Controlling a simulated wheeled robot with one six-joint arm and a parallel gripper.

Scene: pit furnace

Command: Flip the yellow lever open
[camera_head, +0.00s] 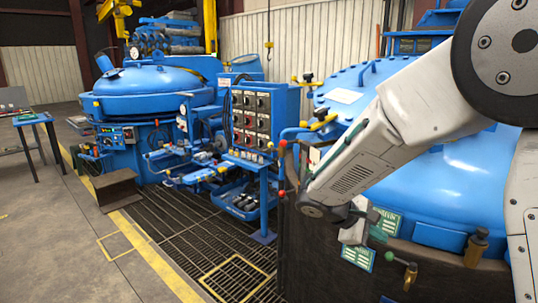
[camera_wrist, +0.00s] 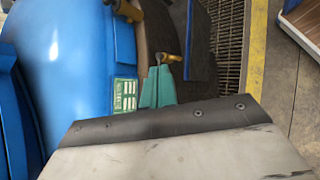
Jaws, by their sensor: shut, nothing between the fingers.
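A small yellow lever (camera_wrist: 170,57) shows in the wrist view on the side of the blue furnace vessel, just beyond my fingertips. My gripper (camera_wrist: 158,80) has green fingers that are shut and empty. The tips are very close to the lever; I cannot tell if they touch it.
A brass valve (camera_head: 476,247) stands right of the lever. Green labels (camera_head: 358,256) are on the vessel side. A blue control panel (camera_head: 265,115) and a floor grating (camera_head: 235,275) lie to the left. Another blue vessel (camera_head: 150,90) stands at the back left.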

